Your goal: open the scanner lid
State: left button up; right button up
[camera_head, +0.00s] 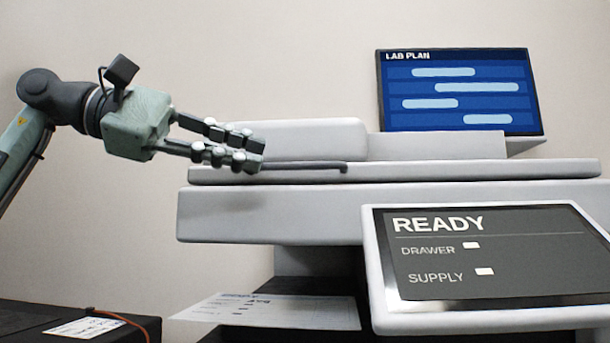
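The scanner is a large pale grey machine with a flat lid (480,170) lying level on its body (270,215). The lid looks closed, with only a thin dark seam under it. A dark bar handle (310,167) runs along the lid's front edge. My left gripper (256,156) reaches in from the left, its fingertips overlapping the handle's left end in the picture. The fingers look close together at the tips. They hide that end of the handle, so I cannot tell whether they grip it. My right gripper is not in view.
A tilted panel (490,252) reading READY, DRAWER and SUPPLY juts out at the front right. A LAB PLAN screen (460,92) stands behind the scanner. A printed sheet (270,310) lies below it. A dark box (30,322) with an orange cable is at lower left.

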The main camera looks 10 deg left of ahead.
aim_at(301, 166)
pick_arm(q)
jog(key=b+x, duration=0.1)
jog(key=x, duration=0.7)
jog(key=shift+s, duration=0.1)
jog(key=shift+c, duration=0.6)
grip_shut()
